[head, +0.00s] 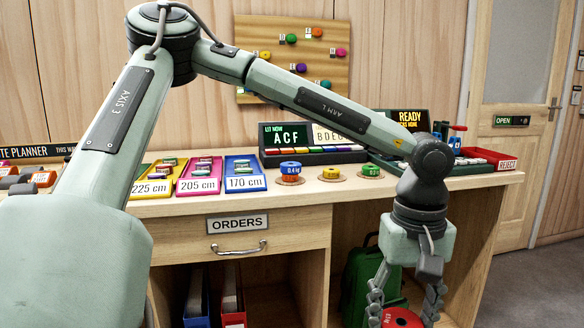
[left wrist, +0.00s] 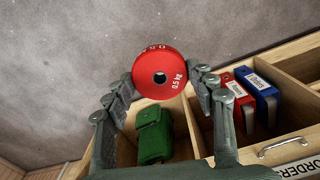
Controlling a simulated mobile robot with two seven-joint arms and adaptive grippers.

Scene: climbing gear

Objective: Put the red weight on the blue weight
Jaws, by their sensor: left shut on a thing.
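The red weight (left wrist: 148,60) is a round disc with a centre hole and a "0.5 kg" mark. My left gripper (head: 404,308) is shut on it, a finger at each side, as the left wrist view also shows. In the head view the red weight (head: 400,319) is at the bottom edge, partly cut off, in front of the desk and below its top. The blue weight (head: 291,167) is on the desk top on a round wooden coaster, with an orange part showing in the same small stack. The gripper is well to the right of it and lower. My right gripper is out of view.
A yellow weight (head: 331,172) and a green weight (head: 370,170) sit on coasters right of the blue one. Coloured trays (head: 245,184) stand to the left, and a display rack (head: 312,156) is behind. The desk drawer (head: 237,241) is shut. A green bag (left wrist: 155,138) is under the desk.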

